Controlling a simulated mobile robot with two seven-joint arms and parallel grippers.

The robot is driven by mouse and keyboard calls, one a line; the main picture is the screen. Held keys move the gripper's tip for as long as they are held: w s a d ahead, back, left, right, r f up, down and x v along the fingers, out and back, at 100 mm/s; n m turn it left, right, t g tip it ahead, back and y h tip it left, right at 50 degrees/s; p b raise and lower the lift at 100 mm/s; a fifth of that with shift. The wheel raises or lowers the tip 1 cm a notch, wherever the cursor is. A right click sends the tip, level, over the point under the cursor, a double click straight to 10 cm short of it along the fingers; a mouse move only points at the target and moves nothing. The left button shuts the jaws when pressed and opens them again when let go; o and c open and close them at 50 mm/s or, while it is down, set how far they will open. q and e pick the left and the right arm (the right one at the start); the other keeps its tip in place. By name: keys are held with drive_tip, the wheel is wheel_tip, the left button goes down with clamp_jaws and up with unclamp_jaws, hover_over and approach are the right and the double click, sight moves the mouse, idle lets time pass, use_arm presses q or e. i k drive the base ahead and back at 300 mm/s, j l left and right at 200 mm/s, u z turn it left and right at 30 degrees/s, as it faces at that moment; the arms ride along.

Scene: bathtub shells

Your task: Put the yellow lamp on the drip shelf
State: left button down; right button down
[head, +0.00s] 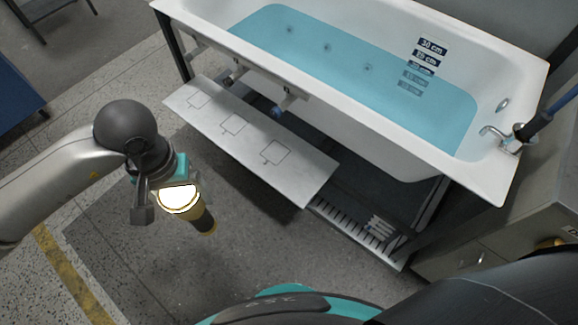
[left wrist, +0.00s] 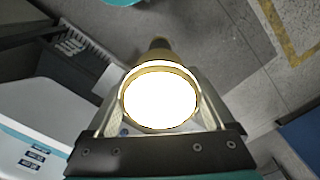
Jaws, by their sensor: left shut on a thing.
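A pale shelf (head: 300,178) with several outlined squares runs along the near side of the tub, up and right of the lamp. I cannot tell for sure that it is the drip shelf. My right gripper is not seen.
The white bathtub (head: 400,135) holds blue water and has a tap (head: 497,133) at its right end. Brackets (head: 288,100) stick out above the pale shelf.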

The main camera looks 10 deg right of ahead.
sight(305, 178)
drive_tip(key=i+j+z, duration=0.15)
drive_tip(key=z, duration=0.35)
drive_tip(key=i+j+z, duration=0.15)
drive_tip(key=z, duration=0.35)
drive_tip(key=j+z, duration=0.45)
drive_tip(key=i+j+z, duration=0.15)
drive_tip(key=j+z, duration=0.2)
drive_tip(key=i+j+z, duration=0.1)
drive_tip(key=j+z, duration=0.2)
